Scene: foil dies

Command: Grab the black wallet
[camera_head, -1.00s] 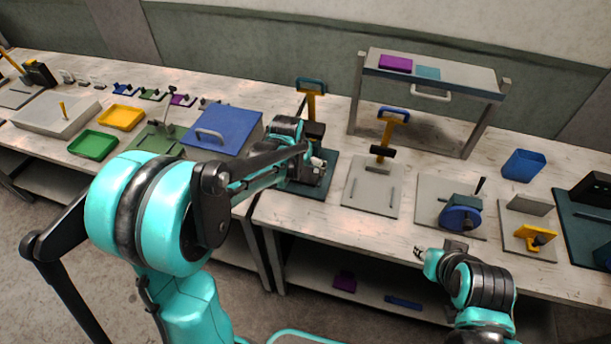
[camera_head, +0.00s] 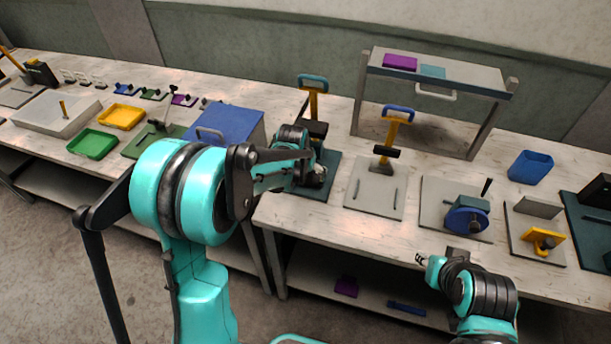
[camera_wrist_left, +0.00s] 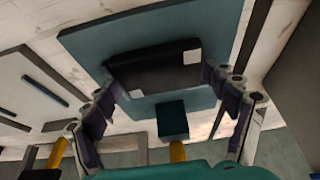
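A flat black object, which looks like the black wallet (camera_wrist_left: 155,72), lies over a teal plate (camera_wrist_left: 222,22) in the left wrist view. Light patches show near two of its corners. My left gripper (camera_wrist_left: 160,80) has its two fingers spread, one at each end of the black object. Whether the fingertips touch it I cannot tell. In the head view my left gripper (camera_head: 318,176) is low over the teal plate (camera_head: 329,185) below the press, and the wallet is hidden there. My right gripper (camera_head: 420,259) is near the table's front edge, apart from everything; its fingers are too small to judge.
A press with a teal handle (camera_head: 313,79) stands behind my left gripper. A press with a blue handle (camera_head: 398,113) is to the right, a blue box (camera_head: 228,128) to the left. A raised shelf (camera_head: 437,71) stands behind. Bare tabletop lies along the front edge.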

